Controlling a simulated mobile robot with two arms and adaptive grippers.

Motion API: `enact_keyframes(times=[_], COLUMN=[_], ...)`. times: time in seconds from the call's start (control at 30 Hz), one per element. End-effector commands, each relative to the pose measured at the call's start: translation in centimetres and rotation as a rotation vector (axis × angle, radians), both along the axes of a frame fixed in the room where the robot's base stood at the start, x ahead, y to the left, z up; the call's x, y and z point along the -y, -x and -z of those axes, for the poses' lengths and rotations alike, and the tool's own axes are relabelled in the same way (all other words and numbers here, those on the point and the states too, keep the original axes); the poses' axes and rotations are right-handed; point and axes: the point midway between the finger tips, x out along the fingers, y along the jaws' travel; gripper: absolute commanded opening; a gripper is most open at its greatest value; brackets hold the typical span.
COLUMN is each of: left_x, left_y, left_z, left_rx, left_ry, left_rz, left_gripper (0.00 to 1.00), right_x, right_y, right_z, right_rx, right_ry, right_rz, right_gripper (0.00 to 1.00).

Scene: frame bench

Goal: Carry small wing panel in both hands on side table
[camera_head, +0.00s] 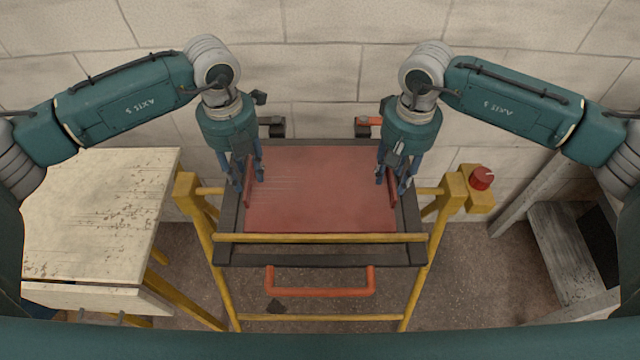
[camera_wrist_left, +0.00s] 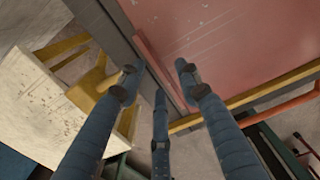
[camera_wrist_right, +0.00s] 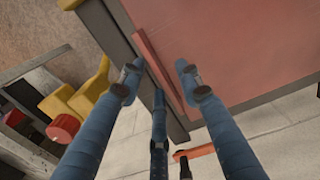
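The small wing panel (camera_head: 320,190) is a flat red sheet with a raised strip along its left and right edges. It lies flat in a dark frame on a yellow stand. My left gripper (camera_head: 249,183) is at the panel's left edge, fingers spread on either side of that strip; the left wrist view shows the panel (camera_wrist_left: 215,35) beyond the fingertips. My right gripper (camera_head: 391,186) is likewise at the right edge, fingers spread; the panel also shows in the right wrist view (camera_wrist_right: 220,50). Contact with the strips cannot be told. The pale side table (camera_head: 95,215) stands at left.
The yellow stand's front rail (camera_head: 320,238) crosses before the panel, with an orange handle (camera_head: 320,291) below. A red knob (camera_head: 481,178) on a yellow box is at right. A grey bench (camera_head: 565,250) stands further right. The side table's top is bare.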

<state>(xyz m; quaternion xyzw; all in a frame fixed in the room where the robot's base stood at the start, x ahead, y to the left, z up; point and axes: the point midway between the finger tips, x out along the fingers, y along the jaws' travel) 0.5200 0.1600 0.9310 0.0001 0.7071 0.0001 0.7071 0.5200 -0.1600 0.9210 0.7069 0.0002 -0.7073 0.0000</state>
Motion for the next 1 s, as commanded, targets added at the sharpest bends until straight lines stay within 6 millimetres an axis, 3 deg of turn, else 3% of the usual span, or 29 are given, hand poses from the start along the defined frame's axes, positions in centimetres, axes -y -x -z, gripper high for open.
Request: enact_keyframes(times=[0.03, 0.2, 0.73, 1.0], left_x=[0.0, 0.0, 0.1, 0.0], left_y=[0.0, 0.0, -0.1, -0.1], left_z=[0.0, 0.0, -0.3, -2.1], left_rx=[0.000, 0.000, 0.002, 0.002], left_ry=[0.000, 0.000, 0.001, 0.001], left_rz=[0.000, 0.000, 0.000, 0.000], left_gripper=[0.34, 0.01, 0.00, 0.00], right_x=[0.0, 0.0, 0.0, 0.0], right_y=[0.0, 0.0, -0.1, -0.1], right_z=[0.0, 0.0, -0.4, -2.2], right_rx=[0.000, 0.000, 0.003, 0.003], right_ry=[0.000, 0.000, -0.001, -0.001], right_rz=[0.000, 0.000, 0.000, 0.001], right_gripper=[0.34, 0.01, 0.00, 0.00])
